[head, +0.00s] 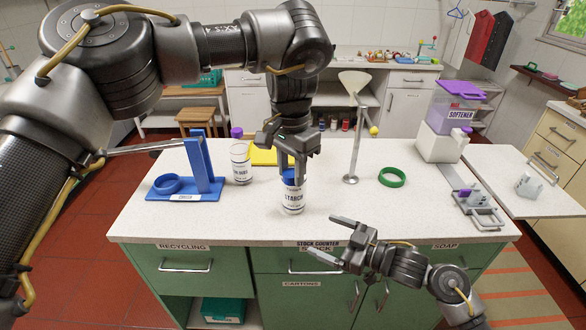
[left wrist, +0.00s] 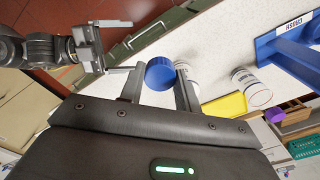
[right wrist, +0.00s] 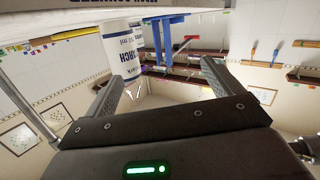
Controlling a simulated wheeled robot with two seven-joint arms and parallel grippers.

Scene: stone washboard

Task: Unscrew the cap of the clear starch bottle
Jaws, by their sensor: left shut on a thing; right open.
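The clear starch bottle (head: 292,200), with a white STARCH label and blue cap (head: 289,174), stands upright on the counter near its front edge. My left gripper (head: 291,178) comes down from above and is shut on the cap, with fingers on either side of it. The cap also shows between the fingers in the left wrist view (left wrist: 160,73). I cannot tell whether the cap is loosened. My right gripper (head: 324,236) is open and empty, in front of the counter edge, right of and lower than the bottle. The bottle (right wrist: 118,52) shows ahead-left in the right wrist view.
A second labelled bottle (head: 241,165) and a blue stand (head: 203,165) are to the left. A yellow item (head: 263,156) lies behind. A funnel on a metal stand (head: 353,145), a green ring (head: 392,177) and a softener dispenser (head: 438,146) are right. Counter right of the bottle is clear.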

